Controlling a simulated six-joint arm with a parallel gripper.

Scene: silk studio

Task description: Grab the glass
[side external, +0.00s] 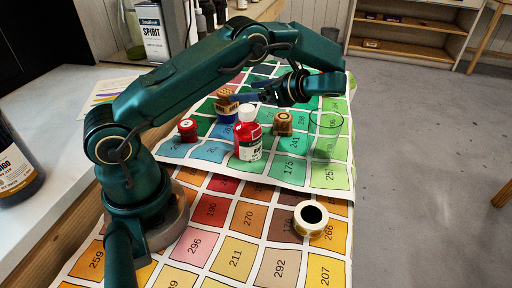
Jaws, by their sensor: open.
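The glass (325,133) is a clear, green-tinted tumbler standing upright on the green part of the colour chart sheet, at the right side of the work area. My gripper (246,97) is open and hangs at the end of the arm, above the sheet and to the left of the glass. Its dark blue fingers point left, away from the glass. They show close to a wooden block on a blue base, but I cannot tell the gap between them. The gripper is apart from the glass.
A red bottle with a white cap (248,138) stands left of the glass, and a small wooden block (283,123) is between them. A red jar (188,130), a wooden stamp-like block (227,105) and a tape roll (311,218) are also on the numbered sheet (236,255).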

